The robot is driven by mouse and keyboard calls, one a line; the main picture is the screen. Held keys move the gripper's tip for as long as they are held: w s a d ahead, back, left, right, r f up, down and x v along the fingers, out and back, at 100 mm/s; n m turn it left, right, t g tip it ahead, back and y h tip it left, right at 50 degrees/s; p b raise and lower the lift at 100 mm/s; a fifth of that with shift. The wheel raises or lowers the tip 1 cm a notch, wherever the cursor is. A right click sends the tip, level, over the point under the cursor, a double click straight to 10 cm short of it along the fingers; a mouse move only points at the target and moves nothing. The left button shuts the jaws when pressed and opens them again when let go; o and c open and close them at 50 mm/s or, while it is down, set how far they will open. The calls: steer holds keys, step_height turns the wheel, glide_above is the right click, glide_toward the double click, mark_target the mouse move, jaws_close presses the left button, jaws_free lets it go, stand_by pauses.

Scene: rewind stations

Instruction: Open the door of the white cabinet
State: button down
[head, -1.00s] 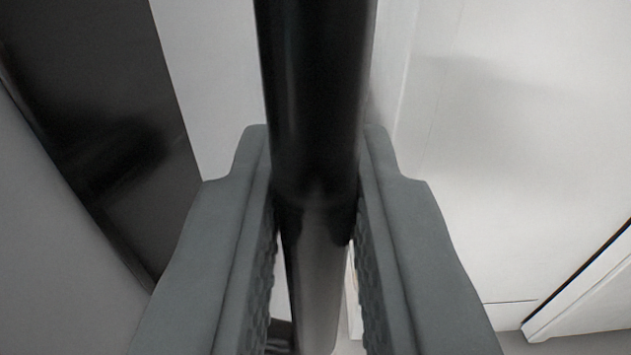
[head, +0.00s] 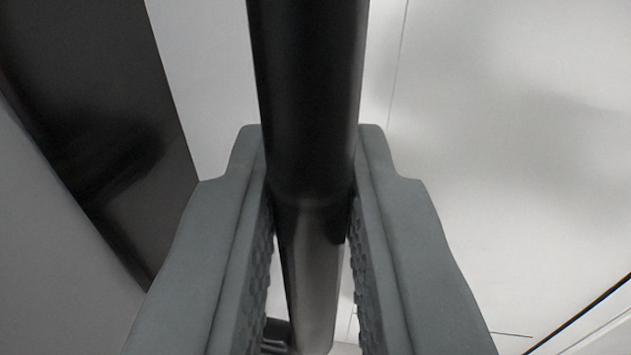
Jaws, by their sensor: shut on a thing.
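A long black bar handle (head: 308,90) runs from the top of the view down between my fingers. My gripper (head: 311,140) is shut on this handle, with one grey finger on each side of it. White surfaces of the cabinet (head: 500,110) lie behind the handle, and a white strip (head: 205,75) shows to its left. A thin seam runs down the white surface just right of the handle. I cannot tell from this close view how far the door stands open. The fingers and handle hide the middle of the scene.
A dark glossy panel (head: 95,120) slants across the upper left, with a plain grey surface (head: 50,240) below it. A dark line and a pale edge (head: 600,335) cross the lower right corner.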

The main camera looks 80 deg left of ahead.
steer(key=c, duration=1.5)
jaws_free()
steer(key=shift+a, duration=0.1)
steer(key=shift+o, duration=0.2)
steer(key=s+d, duration=0.2)
steer(key=d, duration=1.5)
steer(key=shift+s+d, duration=0.15)
steer(key=shift+s, duration=0.1)
